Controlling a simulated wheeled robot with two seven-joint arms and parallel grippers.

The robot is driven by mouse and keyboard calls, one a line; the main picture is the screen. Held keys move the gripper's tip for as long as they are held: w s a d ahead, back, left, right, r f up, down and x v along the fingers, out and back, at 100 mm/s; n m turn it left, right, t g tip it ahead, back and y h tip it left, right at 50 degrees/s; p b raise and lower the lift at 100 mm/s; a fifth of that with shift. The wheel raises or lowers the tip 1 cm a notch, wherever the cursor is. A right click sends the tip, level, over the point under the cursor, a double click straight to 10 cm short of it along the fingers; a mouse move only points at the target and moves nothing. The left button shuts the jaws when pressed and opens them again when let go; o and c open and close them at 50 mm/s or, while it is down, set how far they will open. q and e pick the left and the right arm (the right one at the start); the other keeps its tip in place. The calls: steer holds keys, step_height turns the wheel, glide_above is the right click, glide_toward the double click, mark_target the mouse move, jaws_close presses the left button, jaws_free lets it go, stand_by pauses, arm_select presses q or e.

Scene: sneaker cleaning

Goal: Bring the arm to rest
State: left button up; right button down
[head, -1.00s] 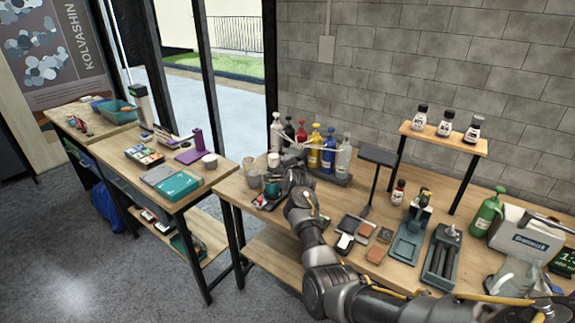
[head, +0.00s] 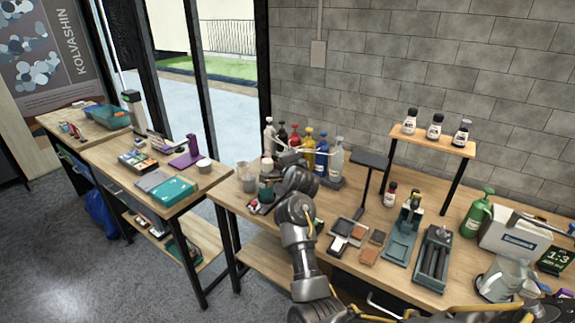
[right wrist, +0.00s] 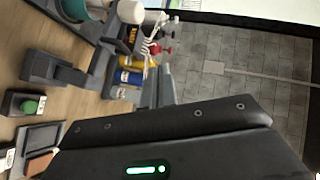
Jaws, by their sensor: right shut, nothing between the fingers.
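My right arm reaches in from the bottom right of the head view over the workbench (head: 345,255). Its gripper (head: 284,160) is above the back left of the bench, in front of the row of coloured spray bottles (head: 321,155). In the right wrist view the narrow fingers of the right gripper (right wrist: 165,85) are together with nothing held, and the bottles appear just beyond them. My left gripper is in neither view.
A lamp-like stand (head: 370,160), brushes, a teal fixture (head: 403,238) and a roller tray (head: 432,258) crowd the bench. A raised shelf (head: 433,143) holds small bottles. A green spray bottle (head: 476,213) stands at right. A second table (head: 125,180) is at left.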

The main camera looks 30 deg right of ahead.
steer(key=shift+s+a+r, duration=0.15)
steer(key=shift+s+r, duration=0.05)
steer(key=shift+s, duration=0.05)
stand_by(0.4)
